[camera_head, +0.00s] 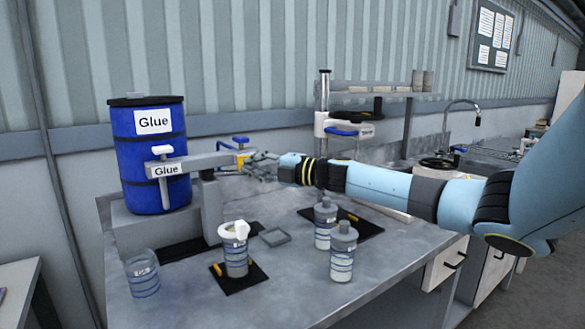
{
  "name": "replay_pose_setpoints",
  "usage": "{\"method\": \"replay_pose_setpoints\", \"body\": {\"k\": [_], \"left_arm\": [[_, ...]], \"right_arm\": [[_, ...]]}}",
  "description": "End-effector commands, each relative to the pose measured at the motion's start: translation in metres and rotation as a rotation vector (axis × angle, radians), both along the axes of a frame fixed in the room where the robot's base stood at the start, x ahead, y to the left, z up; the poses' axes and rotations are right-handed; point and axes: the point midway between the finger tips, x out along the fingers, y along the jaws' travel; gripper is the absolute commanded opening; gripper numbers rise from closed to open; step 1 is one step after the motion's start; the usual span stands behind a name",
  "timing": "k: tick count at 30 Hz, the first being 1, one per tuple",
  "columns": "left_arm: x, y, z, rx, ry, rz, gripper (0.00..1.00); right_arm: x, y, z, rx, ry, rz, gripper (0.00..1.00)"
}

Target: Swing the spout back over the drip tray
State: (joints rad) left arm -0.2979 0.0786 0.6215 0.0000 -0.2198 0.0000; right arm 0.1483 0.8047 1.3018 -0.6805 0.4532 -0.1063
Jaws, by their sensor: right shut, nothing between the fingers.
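A grey spout arm (205,161) runs level in front of the blue glue drum (152,125), above a grey post (210,208). A blue handle (240,140) and a small yellow part show at its right end. My right gripper (254,161) is shut and empty, right beside the spout's right end. I cannot tell whether it touches. My left gripper is not in view.
A lidded jar (235,252) stands on a black mat (244,286). An empty clear jar (141,274) is at left. Two bottles (325,222) (343,252) stand at right. A vertical stand (324,95) rises behind my arm. The front bench surface (205,308) is free.

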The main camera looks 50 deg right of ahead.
Motion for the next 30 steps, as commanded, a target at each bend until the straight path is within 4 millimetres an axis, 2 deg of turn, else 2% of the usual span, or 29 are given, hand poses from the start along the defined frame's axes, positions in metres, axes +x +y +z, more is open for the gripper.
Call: {"method": "replay_pose_setpoints", "body": {"k": [3,6,10,14,18,24,30], "left_arm": [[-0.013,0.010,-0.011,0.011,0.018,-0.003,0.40],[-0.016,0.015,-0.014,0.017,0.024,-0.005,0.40],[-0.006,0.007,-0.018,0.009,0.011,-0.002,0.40],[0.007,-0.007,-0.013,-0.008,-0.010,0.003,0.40],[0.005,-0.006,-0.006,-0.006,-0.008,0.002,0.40],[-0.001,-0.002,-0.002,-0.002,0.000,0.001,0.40],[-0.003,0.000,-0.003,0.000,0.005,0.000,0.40]], "right_arm": [[-0.016,-0.012,-0.004,-0.005,0.005,0.001,0.00],[-0.027,-0.019,-0.004,-0.005,0.007,0.001,0.00],[-0.041,-0.028,-0.004,-0.005,0.008,0.003,0.00],[-0.057,-0.038,-0.002,-0.004,0.008,0.005,0.00],[-0.071,-0.048,-0.001,-0.002,0.008,0.004,0.00],[-0.080,-0.055,-0.001,0.000,0.003,0.003,0.00],[-0.081,-0.056,-0.001,-0.001,0.002,0.003,0.00]]}}
